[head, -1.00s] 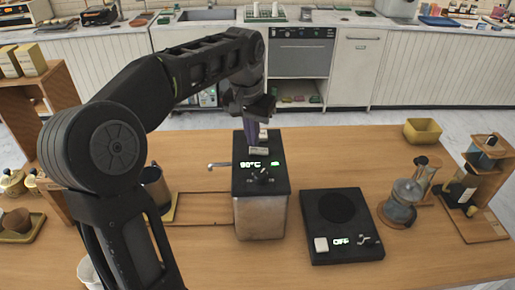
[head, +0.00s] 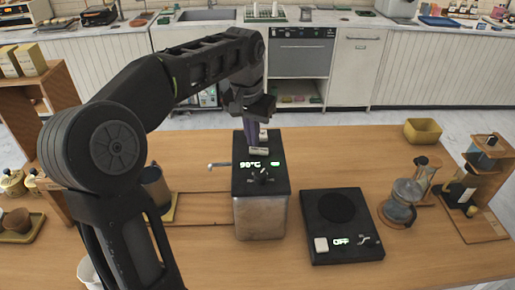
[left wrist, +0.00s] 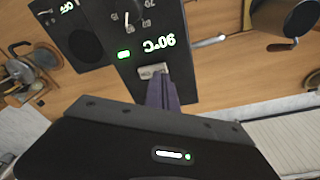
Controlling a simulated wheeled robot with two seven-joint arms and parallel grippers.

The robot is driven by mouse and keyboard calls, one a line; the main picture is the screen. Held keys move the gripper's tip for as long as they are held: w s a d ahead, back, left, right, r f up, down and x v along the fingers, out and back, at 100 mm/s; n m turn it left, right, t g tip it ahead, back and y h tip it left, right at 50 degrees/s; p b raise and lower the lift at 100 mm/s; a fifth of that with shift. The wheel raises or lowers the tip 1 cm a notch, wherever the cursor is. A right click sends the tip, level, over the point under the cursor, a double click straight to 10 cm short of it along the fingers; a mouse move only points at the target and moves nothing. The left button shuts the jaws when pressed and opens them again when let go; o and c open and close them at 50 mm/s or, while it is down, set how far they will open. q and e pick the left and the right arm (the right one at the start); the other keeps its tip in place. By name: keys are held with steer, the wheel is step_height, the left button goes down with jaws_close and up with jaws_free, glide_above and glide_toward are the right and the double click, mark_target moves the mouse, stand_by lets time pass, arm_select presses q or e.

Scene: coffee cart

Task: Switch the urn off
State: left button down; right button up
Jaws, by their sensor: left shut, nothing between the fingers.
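The urn (head: 260,214) is a metal box with a black top, standing on the wooden counter. Its display (head: 253,164) reads 90°C, with a small green light beside it; in the left wrist view the display (left wrist: 160,43) appears upside down and the green light (left wrist: 124,54) is lit. A small pale switch (left wrist: 152,70) sits on the urn's top behind the display. My left gripper (head: 256,145) points down at this switch, its purple fingers (left wrist: 163,90) shut and empty. The fingertips are at the switch's edge; contact is hard to tell. My right gripper is not in view.
A black scale (head: 340,226) reading OFF lies right of the urn. A glass server (head: 402,202) and a wooden stand (head: 482,228) are farther right. A dark pitcher (head: 156,187) stands left. The counter behind the scale is clear.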

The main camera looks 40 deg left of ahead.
mark_target(253, 149)
arm_select(q)
steer(key=shift+f+b, duration=0.65)
steer(key=shift+f, duration=0.25)
stand_by(0.3)
steer(key=shift+r, duration=0.1)
step_height(253, 149, up, 3)
steer(key=shift+f+p, duration=0.15)
steer(key=shift+p, duration=1.1)
steer(key=shift+r, duration=2.1)
